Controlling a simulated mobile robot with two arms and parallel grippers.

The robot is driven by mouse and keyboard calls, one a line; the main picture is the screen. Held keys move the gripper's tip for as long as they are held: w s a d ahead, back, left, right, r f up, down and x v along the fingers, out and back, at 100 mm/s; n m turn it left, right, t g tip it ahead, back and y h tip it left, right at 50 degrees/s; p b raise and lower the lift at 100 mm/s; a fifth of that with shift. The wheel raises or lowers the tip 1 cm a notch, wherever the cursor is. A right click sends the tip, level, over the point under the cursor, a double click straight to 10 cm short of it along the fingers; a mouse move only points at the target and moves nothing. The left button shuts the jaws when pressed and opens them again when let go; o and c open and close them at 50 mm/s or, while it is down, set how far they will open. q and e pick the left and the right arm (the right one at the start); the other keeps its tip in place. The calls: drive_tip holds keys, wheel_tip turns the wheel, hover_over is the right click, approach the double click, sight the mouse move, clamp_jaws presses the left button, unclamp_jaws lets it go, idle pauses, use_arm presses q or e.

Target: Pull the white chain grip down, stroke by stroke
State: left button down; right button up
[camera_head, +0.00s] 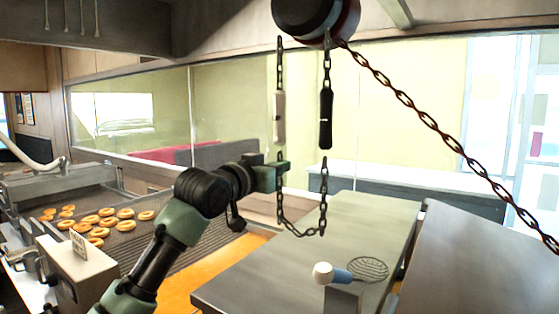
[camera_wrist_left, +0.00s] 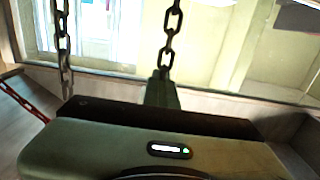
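The white chain grip (camera_head: 279,116) hangs upright on the left strand of the chain, below the dark round hoist (camera_head: 316,16). A black grip (camera_head: 326,118) hangs on the right strand at about the same height. My left gripper (camera_head: 279,174) is just below the white grip, at the left strand, apart from the grip. In the left wrist view the chain (camera_wrist_left: 172,35) runs down to a finger of my gripper. The fingers overlap there, so I cannot tell whether they are shut on the chain. My right gripper is not in view.
A heavier chain (camera_head: 440,135) slants from the hoist to the lower right. The chain loop hangs over a grey metal counter (camera_head: 350,225). A blue-handled strainer (camera_head: 368,268) lies at its front. Ring doughnuts (camera_head: 108,221) lie on the conveyor at left. A glass partition stands behind.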

use_arm(q)
wheel_tip(320, 180, down, 12)
drive_tip(key=b, duration=0.6)
drive_tip(key=c, duration=2.2)
unclamp_jaws()
drive_tip(key=shift+s+a, duration=0.1)
drive_tip(key=c, duration=1)
unclamp_jaws()
drive_tip(key=shift+f, duration=0.1)
drive_tip(key=v, duration=0.9)
drive_tip(key=shift+b, duration=0.45)
